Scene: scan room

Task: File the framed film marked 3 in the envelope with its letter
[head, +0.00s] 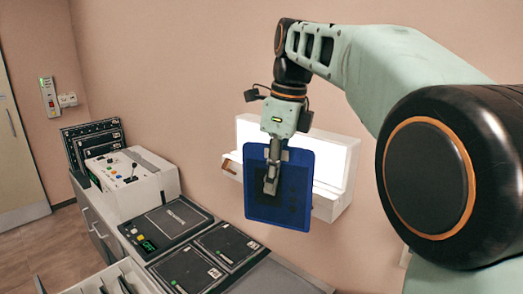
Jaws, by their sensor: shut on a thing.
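My gripper (271,178) is shut on a blue framed film (265,218) with a dark middle. The film hangs upright in front of the lit white viewing box (337,188) on the wall and hides part of it. I cannot tell whether it touches the box. No mark can be read on the film. I cannot single out the lettered envelope in this view. A pale rack or drawer with dividers (105,287), cut off by the bottom edge, holds some dark items.
Flat black panels with small labels lie on the bench (167,222), (222,245). A white control console (130,178) stands behind them, with dark upright cases (93,143) at the back. A door (15,150) is at far left.

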